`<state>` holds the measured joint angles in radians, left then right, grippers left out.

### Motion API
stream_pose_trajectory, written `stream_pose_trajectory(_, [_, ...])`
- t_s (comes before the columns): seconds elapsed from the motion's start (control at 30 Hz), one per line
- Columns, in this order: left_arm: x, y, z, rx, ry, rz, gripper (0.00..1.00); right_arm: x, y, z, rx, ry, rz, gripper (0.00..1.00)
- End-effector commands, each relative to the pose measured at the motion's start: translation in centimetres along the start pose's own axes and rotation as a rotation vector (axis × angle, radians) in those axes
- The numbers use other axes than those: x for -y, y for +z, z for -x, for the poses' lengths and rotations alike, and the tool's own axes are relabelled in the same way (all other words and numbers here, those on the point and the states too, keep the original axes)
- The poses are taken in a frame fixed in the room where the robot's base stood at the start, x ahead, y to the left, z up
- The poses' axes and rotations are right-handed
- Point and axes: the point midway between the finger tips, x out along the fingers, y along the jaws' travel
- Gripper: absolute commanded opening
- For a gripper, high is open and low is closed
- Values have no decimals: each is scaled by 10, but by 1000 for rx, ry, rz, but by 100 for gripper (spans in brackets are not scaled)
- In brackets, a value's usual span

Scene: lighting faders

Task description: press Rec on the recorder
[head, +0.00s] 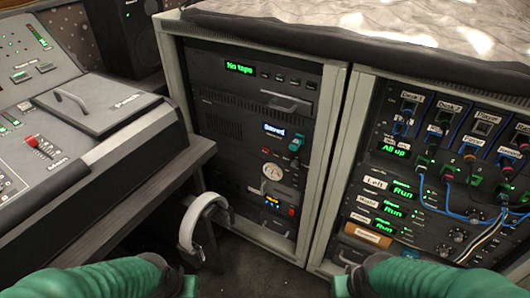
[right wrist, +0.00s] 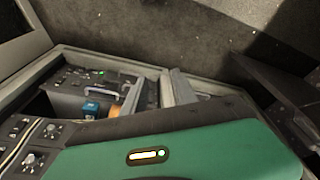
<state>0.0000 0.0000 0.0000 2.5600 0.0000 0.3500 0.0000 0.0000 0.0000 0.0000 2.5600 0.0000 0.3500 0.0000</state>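The left rack holds a unit at its top with a green "No tape" display (head: 240,68), a row of small dark buttons (head: 279,76) beside it and a handle below. This looks like the recorder (head: 215,85); the button labels are too small to read. My green forearms enter at the bottom of the head view, below the racks; neither gripper's fingers can be made out there. In the right wrist view, two grey fingers of my right gripper (right wrist: 162,92) stand close together past the green casing, over rack equipment. Their gap is unclear. Nothing held can be seen.
A mixing desk (head: 110,150) fills the left side. White headphones (head: 199,218) hang at its end, left of the rack. The right rack carries "Run" displays (head: 402,192) and loose cables (head: 492,232).

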Motion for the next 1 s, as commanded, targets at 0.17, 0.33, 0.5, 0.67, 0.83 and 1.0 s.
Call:
stream_pose_trajectory(0.17, [0,0,0,0,0,0,36,0,0,0,0,0,0,9])
stream_pose_trajectory(0.33, [0,0,0,0,0,0,36,0,0,0,0,0,0,0])
stream_pose_trajectory(0.5, [0,0,0,0,0,0,36,0,0,0,0,0,0,0])
stream_pose_trajectory(0.67, [0,0,0,0,0,0,36,0,0,0,0,0,0,0])
stream_pose_trajectory(0.83, [0,0,0,0,0,0,36,0,0,0,0,0,0,0])
stream_pose_trajectory(1.0, [0,0,0,0,0,0,36,0,0,0,0,0,0,0])
